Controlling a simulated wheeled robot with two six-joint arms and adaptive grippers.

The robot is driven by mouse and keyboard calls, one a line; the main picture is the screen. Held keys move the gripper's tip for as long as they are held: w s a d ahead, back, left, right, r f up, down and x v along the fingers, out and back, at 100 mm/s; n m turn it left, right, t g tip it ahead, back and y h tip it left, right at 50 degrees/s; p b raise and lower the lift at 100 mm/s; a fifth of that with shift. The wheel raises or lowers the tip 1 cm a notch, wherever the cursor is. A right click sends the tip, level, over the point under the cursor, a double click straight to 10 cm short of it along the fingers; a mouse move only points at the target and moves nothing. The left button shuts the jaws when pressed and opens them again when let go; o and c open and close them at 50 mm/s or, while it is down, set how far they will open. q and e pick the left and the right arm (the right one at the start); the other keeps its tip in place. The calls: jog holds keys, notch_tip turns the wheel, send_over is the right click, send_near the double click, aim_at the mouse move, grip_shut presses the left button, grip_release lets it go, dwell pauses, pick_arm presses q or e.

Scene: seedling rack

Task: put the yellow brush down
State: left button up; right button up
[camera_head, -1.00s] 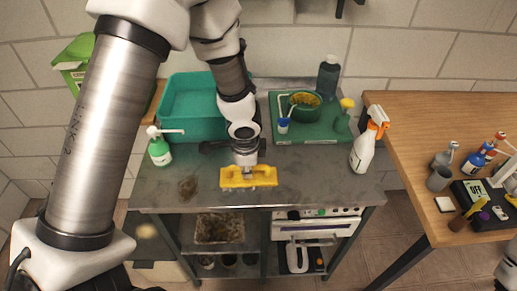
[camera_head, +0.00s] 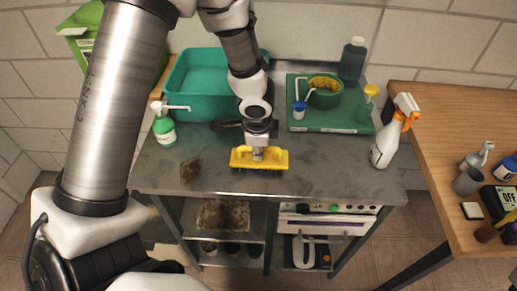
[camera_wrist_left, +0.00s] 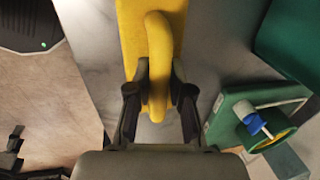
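The yellow brush (camera_head: 260,164) is at the steel bench top (camera_head: 325,178), just behind its front edge, lying level across the view. My left gripper (camera_head: 258,150) reaches down onto it from above. In the left wrist view the fingertips (camera_wrist_left: 160,88) lie on both sides of the brush's raised yellow handle (camera_wrist_left: 158,45) and close on it. I cannot tell whether the underside of the brush touches the bench. My right gripper is not in view.
A teal basin (camera_head: 195,105) and green soap bottle (camera_head: 164,130) stand left of the brush. A green tray (camera_head: 330,122) with a bowl (camera_head: 324,97) and a white spray bottle (camera_head: 385,148) are to the right. Bench around the brush is mostly clear; a dark stain (camera_head: 190,170) lies to its left.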

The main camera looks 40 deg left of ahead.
aim_at(258, 164)
pick_arm(q)
jog(key=shift+o, duration=0.7)
jog(key=shift+w+d, duration=0.1)
jog(key=shift+r, duration=0.2)
notch_tip(258, 164, up, 12)
jog(key=s+d+p, duration=0.1)
jog(key=s+p, duration=0.1)
jog(key=p, duration=0.5)
jog(key=shift+s+d+f, duration=0.1)
jog(key=shift+f, duration=0.05)
